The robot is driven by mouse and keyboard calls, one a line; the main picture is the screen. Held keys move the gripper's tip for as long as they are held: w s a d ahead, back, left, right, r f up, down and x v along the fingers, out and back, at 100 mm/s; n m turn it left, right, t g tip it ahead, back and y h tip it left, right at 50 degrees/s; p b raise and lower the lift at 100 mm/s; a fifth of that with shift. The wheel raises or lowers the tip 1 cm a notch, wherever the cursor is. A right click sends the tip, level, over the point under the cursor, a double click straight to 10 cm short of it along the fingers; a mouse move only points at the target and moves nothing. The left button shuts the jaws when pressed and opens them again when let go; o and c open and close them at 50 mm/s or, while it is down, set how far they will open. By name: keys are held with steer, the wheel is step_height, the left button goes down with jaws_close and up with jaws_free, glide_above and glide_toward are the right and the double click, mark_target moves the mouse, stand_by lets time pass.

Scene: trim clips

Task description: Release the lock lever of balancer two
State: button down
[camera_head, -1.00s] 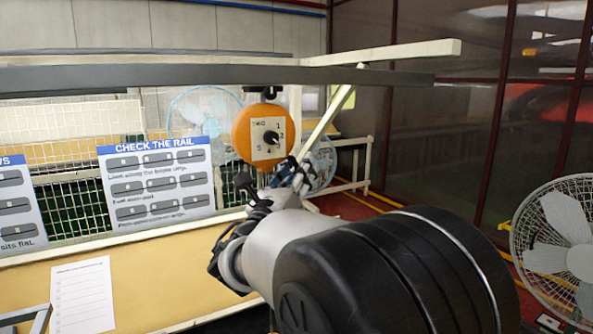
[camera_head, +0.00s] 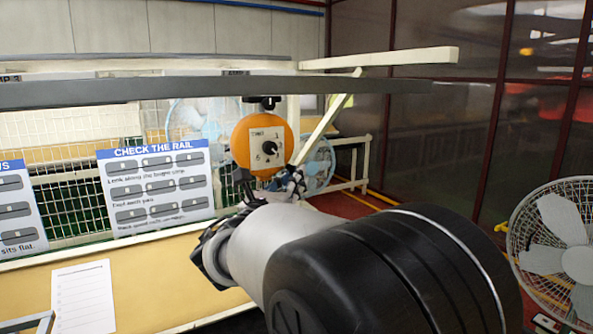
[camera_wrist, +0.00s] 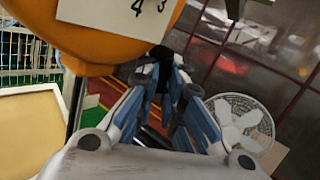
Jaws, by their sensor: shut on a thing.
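The lever's full shape and angle are hidden by the fingers.
The dark rail (camera_head: 150,96) runs across above the balancer, with a pale diagonal brace (camera_head: 326,127) close on the right. A dark rod (camera_wrist: 76,106) hangs below the balancer. A bench (camera_head: 150,280) and sign board (camera_head: 160,190) lie left. A fan (camera_head: 555,240) stands right.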

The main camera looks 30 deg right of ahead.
steer(key=shift+a, duration=0.1)
steer(key=c, duration=1.7)
jaws_free()
steer(key=v, duration=1.2)
steer(key=shift+r, duration=0.2)
steer(key=shift+m+y, duration=0.3)
